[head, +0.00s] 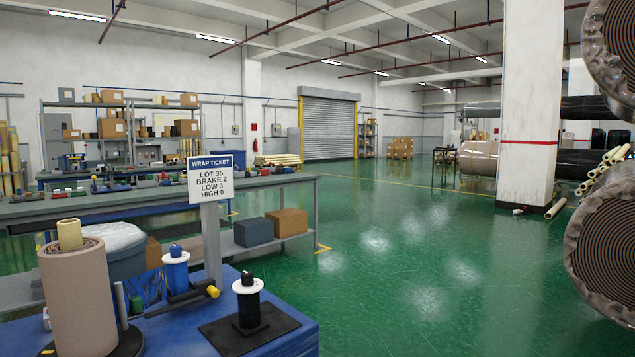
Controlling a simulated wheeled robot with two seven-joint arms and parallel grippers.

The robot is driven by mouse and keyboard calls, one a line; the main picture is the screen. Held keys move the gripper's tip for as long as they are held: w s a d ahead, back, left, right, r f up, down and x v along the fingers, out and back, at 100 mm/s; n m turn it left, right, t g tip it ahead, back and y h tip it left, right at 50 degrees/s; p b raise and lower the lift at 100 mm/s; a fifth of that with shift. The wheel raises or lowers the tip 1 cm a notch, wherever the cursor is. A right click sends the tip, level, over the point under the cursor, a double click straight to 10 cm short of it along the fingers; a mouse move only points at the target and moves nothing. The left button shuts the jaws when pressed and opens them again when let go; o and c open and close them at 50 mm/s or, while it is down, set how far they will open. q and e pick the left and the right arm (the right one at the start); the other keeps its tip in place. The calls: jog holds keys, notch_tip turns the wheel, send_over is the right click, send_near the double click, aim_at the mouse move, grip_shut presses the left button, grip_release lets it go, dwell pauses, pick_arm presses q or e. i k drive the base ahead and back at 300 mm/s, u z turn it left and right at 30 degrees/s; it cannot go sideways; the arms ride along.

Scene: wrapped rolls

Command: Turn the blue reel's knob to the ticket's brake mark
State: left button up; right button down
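The blue reel (177,275) stands upright on the blue-topped table (287,318) at the lower left. It has a white disc and a small dark blue knob (176,250) on top. Any marks on the knob are too small to read. The wrap ticket (211,180) stands on a grey post behind the reels and reads LOT 35, BRAKE 2, LOW 3, HIGH 0. A black reel (248,308) with a white disc and black knob stands on a dark plate to the right. Neither of my grippers shows in the head view.
A large brown wrapped roll (75,297) stands left of the blue reel. A dark tool with a yellow end (212,291) lies between the reels. A grey bench (160,196) with boxes is behind. The green floor (420,270) to the right is open.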

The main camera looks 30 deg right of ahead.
aim_at(176, 250)
jog(key=z, duration=1.6)
jog(key=i, duration=3)
jog(key=u, duration=4.25)
